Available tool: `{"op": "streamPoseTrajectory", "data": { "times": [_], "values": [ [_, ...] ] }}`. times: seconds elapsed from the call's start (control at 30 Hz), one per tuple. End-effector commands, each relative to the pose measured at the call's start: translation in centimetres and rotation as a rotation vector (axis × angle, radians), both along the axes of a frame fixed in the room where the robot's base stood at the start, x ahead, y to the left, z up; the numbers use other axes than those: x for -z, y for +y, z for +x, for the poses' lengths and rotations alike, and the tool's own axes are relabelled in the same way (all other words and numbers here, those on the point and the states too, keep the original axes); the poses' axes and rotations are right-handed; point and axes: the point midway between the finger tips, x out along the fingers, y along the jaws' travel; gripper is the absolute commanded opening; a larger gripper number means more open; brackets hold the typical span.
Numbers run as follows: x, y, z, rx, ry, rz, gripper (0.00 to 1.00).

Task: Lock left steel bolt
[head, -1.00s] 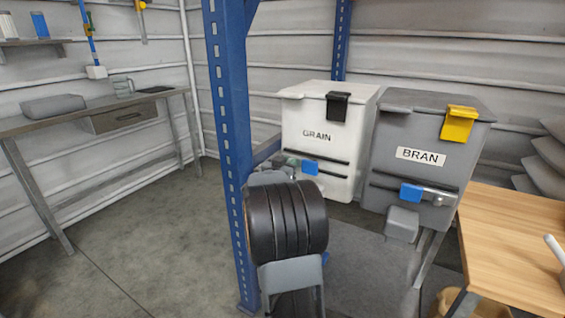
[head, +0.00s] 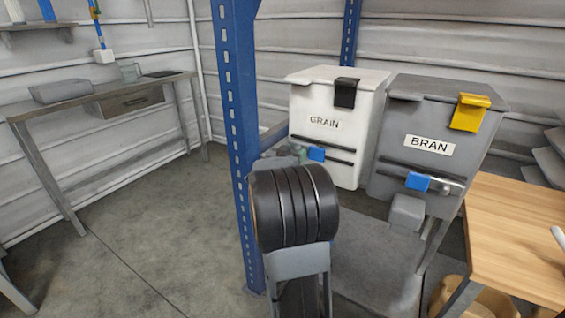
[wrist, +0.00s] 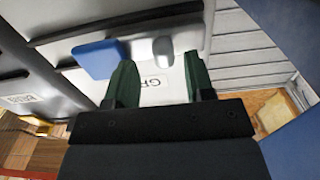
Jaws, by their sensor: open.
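The left steel bolt is on the front of the white GRAIN hopper (head: 340,95). A blue block (head: 316,153) marks it in the head view, where my arm hides much of the bolt. In the wrist view the blue block (wrist: 98,58) lies left of my gripper (wrist: 160,60), and a rounded steel knob (wrist: 165,47) shows between the two green fingers. The fingers are open and apart, with the GRAIN label behind them. I cannot tell whether either finger touches the bolt.
The grey BRAN hopper (head: 430,115) stands to the right with its own blue-handled bolt (head: 418,182). A blue rack post (head: 235,120) rises just left of my arm. A wooden table (head: 520,235) is at right. The floor at left is clear.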

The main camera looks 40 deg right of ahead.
Motion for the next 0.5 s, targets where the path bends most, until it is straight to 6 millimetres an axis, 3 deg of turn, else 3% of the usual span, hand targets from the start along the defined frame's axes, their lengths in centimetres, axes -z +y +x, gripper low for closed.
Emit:
{"op": "streamPoseTrajectory", "data": {
  "times": [0.3, 0.5],
  "values": [
    [-0.4, 6.5, -1.6, -0.004, 0.001, 0.000, 0.49],
    [-0.2, 9.5, -2.4, -0.001, 0.000, 0.000, 0.49]
  ]
}}
